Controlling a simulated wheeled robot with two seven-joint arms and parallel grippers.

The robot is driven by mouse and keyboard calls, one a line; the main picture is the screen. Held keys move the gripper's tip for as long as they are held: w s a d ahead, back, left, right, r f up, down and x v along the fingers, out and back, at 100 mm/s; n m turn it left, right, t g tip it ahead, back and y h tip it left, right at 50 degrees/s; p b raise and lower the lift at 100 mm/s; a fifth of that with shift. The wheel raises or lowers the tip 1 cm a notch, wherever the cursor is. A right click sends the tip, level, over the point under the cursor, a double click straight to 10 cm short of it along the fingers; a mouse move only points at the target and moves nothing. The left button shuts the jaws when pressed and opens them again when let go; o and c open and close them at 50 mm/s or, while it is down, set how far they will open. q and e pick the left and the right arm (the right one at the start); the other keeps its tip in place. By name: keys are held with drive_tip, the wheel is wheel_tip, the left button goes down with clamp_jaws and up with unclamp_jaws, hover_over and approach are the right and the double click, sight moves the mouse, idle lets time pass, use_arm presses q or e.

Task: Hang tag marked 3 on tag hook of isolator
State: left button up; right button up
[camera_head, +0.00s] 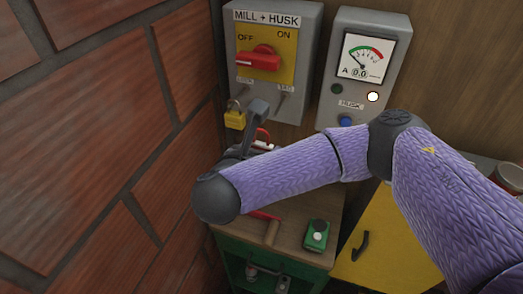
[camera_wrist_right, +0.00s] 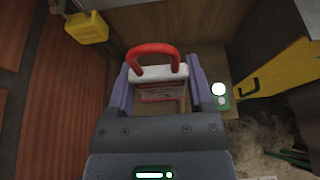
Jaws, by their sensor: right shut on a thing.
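The isolator (camera_head: 301,60) is the grey "MILL + HUSK" box on the back wall, with its red handle (camera_head: 258,60) pointing to OFF. A yellow padlock (camera_head: 235,116) hangs at its lower left, under a small label. The tag hook (camera_head: 282,97) appears at its lower right, small and bare. My right gripper (camera_wrist_right: 160,90) is shut on the white tag (camera_wrist_right: 160,74), which has a red loop on top; its number cannot be read. In the head view the tag (camera_head: 263,146) is partly hidden by my right arm, below the isolator. My left gripper is not in view.
A grey meter box (camera_head: 345,105) hangs right of the isolator. Below are a wooden-topped bench (camera_head: 290,245) with a small green switch box (camera_head: 316,234) and a yellow cabinet (camera_head: 385,265). A brick wall (camera_head: 90,150) closes the left side.

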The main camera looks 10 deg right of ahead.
drive_tip(key=r+b+x, duration=0.1)
drive_tip(key=b+x, duration=0.5)
drive_tip(key=x, duration=0.2)
drive_tip(key=shift+w+d+r, duration=0.15)
drive_tip(key=shift+w+d, duration=0.2)
drive_tip(key=shift+w, duration=0.2)
idle(0.3)
idle(0.3)
